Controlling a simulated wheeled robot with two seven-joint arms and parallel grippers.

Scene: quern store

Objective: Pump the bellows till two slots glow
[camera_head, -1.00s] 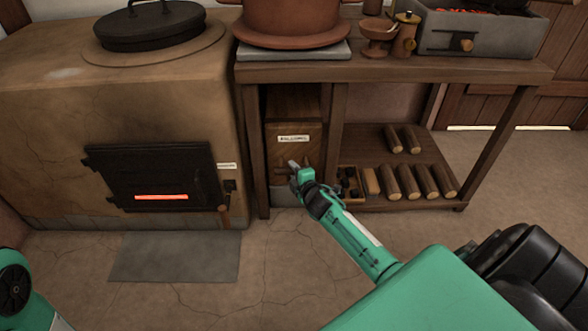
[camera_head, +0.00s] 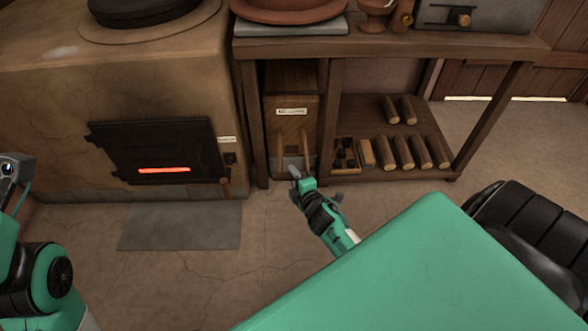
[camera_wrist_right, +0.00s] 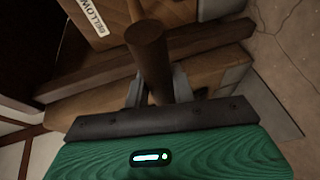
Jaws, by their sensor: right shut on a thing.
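The bellows (camera_head: 291,98) is a wooden box with a white label under the bench; it also shows in the right wrist view (camera_wrist_right: 122,20). Its round wooden handle (camera_wrist_right: 150,58) runs between my right gripper's fingers (camera_wrist_right: 153,88), which are shut on it. In the head view my right gripper (camera_head: 299,178) is low in front of the box, and its grip is small to see there. The dark stove door (camera_head: 155,150) has one slot glowing orange (camera_head: 164,170). I make out no second glowing slot. My left arm shows at the left edge, but its gripper is out of view.
The bench (camera_head: 390,48) carries a terracotta pot (camera_head: 290,8) on a grey slab and a grey brazier (camera_head: 472,18). Its lower shelf holds several logs (camera_head: 403,152) right of the bellows. A grey mat (camera_head: 180,226) lies before the stove. Floor in front is open.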

